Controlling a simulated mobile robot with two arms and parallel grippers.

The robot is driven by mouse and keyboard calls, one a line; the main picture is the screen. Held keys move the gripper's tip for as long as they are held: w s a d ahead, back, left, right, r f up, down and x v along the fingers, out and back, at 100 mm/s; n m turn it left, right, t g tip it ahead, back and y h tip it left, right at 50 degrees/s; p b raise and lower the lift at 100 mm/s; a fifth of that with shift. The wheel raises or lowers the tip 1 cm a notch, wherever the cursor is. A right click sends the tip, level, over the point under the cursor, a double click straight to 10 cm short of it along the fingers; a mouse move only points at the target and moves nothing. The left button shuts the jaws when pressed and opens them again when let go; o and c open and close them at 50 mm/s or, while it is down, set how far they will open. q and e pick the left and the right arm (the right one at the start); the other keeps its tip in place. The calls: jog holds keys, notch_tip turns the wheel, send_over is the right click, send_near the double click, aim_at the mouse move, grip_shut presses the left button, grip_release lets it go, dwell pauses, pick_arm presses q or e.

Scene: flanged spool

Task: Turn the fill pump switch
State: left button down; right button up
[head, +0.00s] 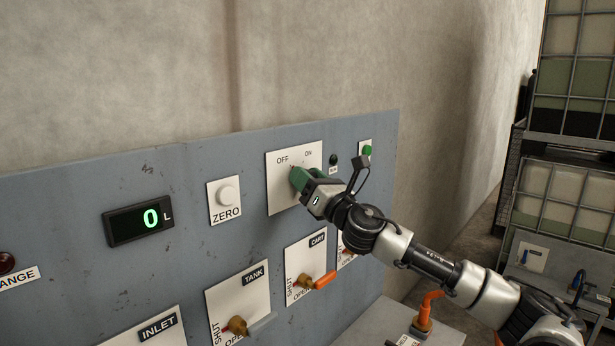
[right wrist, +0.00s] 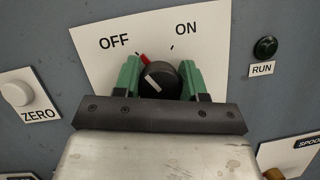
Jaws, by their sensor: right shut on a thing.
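The fill pump switch is a round black knob (right wrist: 158,84) on a white plate (head: 284,198) marked OFF and ON. In the right wrist view its red pointer (right wrist: 144,58) is tipped up and left, towards OFF. My right gripper (head: 299,178) has its green fingers on both sides of the knob and is shut on it. In the head view the gripper hides the knob. The RUN lamp (right wrist: 265,47) right of the plate is dark green and looks unlit. My left gripper is not in view.
The blue-grey panel (head: 190,253) also carries a display (head: 138,220) reading 0 L and a white ZERO button (head: 227,195). Caged containers (head: 565,205) stand at the right.

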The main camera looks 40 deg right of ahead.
jog(key=m+g+h+p, duration=0.1)
jog(key=m+h+p, duration=0.1)
jog(key=m, duration=0.2)
jog(key=m+h+p, duration=0.2)
jog(key=m, duration=0.3)
jog(key=shift+r+g, duration=0.15)
jog(key=shift+g, duration=0.25)
jog(key=m+g+p, duration=0.1)
jog(key=m, duration=0.1)
jog(key=m+h+p, duration=0.1)
jog(key=m+p, duration=0.1)
jog(key=m, duration=0.1)
jog(key=shift+d+g, duration=0.1)
jog(key=shift+g, duration=0.3)
jog(key=shift+f+m+g+p, duration=0.2)
jog(key=shift+m+g+p, duration=0.3)
jog(key=shift+m, duration=0.7)
jog(key=o, duration=0.9)
jog(key=shift+f, duration=0.1)
jog(key=shift+o, duration=0.2)
